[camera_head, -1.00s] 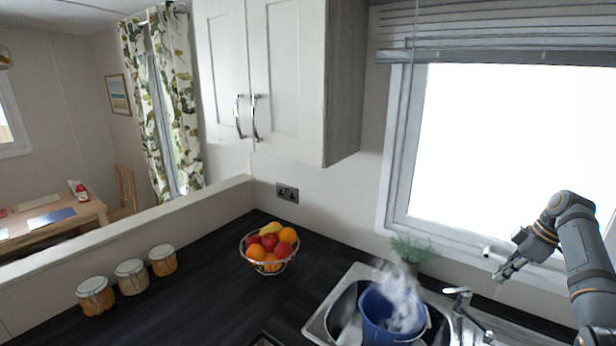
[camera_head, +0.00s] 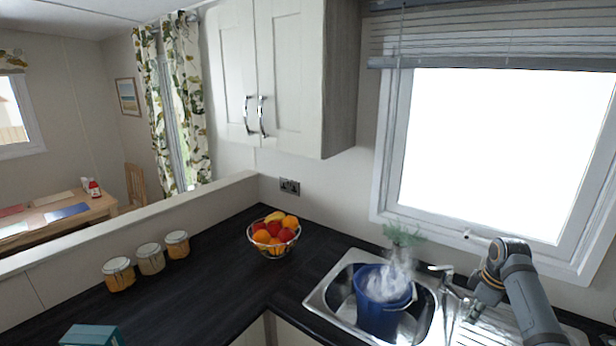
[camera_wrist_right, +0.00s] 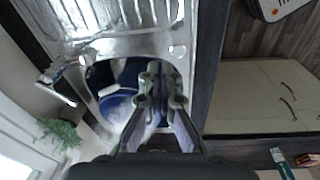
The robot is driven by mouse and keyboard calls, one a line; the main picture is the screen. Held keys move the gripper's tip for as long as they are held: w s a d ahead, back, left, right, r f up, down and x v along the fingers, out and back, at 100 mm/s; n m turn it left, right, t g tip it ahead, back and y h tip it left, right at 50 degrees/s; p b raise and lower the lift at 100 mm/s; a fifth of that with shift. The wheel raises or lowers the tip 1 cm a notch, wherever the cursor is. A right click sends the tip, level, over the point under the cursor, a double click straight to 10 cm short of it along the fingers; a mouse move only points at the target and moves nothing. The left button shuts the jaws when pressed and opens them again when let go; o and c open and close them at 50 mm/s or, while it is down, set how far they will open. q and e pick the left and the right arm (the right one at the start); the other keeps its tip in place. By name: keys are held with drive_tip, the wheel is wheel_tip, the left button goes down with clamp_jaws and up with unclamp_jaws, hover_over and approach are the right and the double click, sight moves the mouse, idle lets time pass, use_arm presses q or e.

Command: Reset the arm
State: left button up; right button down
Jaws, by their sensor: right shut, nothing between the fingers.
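My right arm comes in from the lower right in the head view. Its right gripper (camera_head: 474,308) points down by the tap, over the sink's right side. In the right wrist view the right gripper (camera_wrist_right: 159,98) has its fingers together with nothing held. A blue bucket (camera_head: 374,318) with white steam-like wisps stands in the sink bowl, left of the gripper. The bucket (camera_wrist_right: 118,103) also shows in the wrist view, partly hidden by the fingers. My left gripper is not in view.
The steel sink (camera_head: 322,297) has a tap (camera_head: 441,269) close to my right gripper. A plant (camera_head: 402,236) stands behind it, below the window (camera_head: 490,150). A fruit bowl (camera_head: 273,236) and jars (camera_head: 150,259) sit left on the dark counter (camera_head: 215,275), with clear room between.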

drive_tip(key=s+a+f+m+h, duration=0.1)
drive_tip(key=s+a+f+m, duration=0.2)
drive_tip(key=s+a+f, duration=0.9)
drive_tip(key=s+a+r+m+t, duration=0.1)
drive_tip(key=s+a+r+m, duration=0.2)
drive_tip(key=s, duration=0.5)
drive_tip(key=s+a+r+m+t, duration=0.1)
drive_tip(key=s+a+m, duration=0.1)
drive_tip(key=s+a, duration=0.5)
drive_tip(key=s+d+f+b, duration=0.2)
drive_tip(key=f, duration=1)
drive_tip(key=s+d+f+g+b, duration=0.1)
drive_tip(key=f+b, duration=0.1)
drive_tip(key=f, duration=0.9)
drive_tip(key=s+d+f+b, duration=0.2)
drive_tip(key=f, duration=1)
use_arm(q)
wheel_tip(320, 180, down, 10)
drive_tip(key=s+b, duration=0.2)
drive_tip(key=b, duration=0.2)
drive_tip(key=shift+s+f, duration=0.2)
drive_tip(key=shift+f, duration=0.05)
use_arm(e)
drive_tip(key=s+d+f+g, duration=0.1)
drive_tip(key=s+f, duration=1.6)
drive_tip(key=f, duration=0.1)
drive_tip(key=shift+s+f+m, duration=0.3)
drive_tip(key=shift+m, duration=0.1)
